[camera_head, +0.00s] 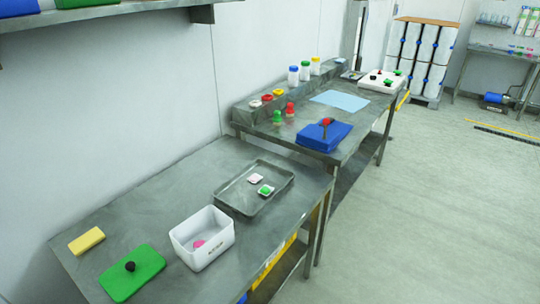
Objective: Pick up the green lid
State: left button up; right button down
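The green lid (140,282) is a flat green slab with a round black knob (130,267) on top. It lies flat near the left end of the near steel table (165,193). An open white bin (202,238) with dark lettering on its front stands just right of it, with a pink item (199,244) inside. Neither of my grippers shows in the head view.
A yellow block (87,240) lies behind the green lid. A grey metal tray (236,204) with two small items is farther right. The far table holds a blue item (311,140), bottles and a light blue sheet (339,102). A shelf (110,13) overhangs upper left.

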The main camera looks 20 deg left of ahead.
aim_at(123, 280)
jog(key=u, duration=1.7)
jog(key=k+j+z, duration=0.15)
